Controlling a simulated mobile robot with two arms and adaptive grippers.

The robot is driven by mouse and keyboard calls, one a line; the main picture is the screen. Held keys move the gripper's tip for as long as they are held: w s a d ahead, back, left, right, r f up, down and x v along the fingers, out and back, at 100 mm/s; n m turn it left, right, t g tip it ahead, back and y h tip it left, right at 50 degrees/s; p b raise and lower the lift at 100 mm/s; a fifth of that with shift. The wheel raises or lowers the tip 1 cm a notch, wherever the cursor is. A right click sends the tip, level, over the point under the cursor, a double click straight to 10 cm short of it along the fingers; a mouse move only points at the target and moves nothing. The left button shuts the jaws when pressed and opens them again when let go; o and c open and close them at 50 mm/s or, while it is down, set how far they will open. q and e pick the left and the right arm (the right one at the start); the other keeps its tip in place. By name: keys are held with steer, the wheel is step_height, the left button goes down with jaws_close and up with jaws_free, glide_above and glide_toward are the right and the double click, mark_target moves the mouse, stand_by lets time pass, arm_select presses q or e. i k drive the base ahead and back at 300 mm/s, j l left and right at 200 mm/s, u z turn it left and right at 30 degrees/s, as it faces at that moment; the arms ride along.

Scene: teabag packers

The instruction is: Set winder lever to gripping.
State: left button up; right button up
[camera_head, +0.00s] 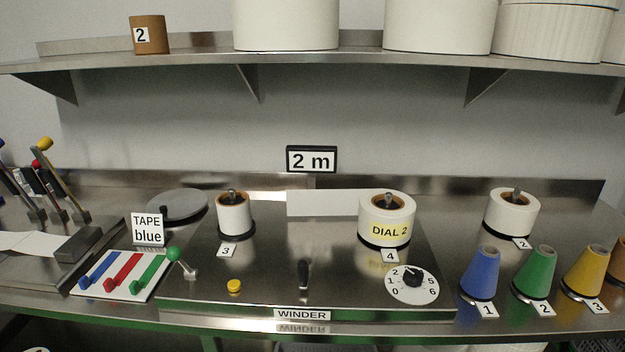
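The winder (330,295) is a steel panel on the bench, marked by a WINDER label (302,314) on its front edge. A lever with a green ball knob (174,253) stands at its left edge, tilted up and to the left. A short black handle (304,274) sits at the front middle of the panel. I cannot tell which of these is the winder lever, and no gripping mark is legible. Neither of my grippers is in view.
On the winder are a yellow button (234,286), a numbered dial (412,284) and rolls on spindles 3 (234,215) and 4 (386,218). Coloured cones (480,272) stand at right. Blue, red and green sliders (123,272) lie left. A shelf (330,66) overhangs behind.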

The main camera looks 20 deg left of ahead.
mark_target(174, 253)
steer(key=u, duration=1.45)
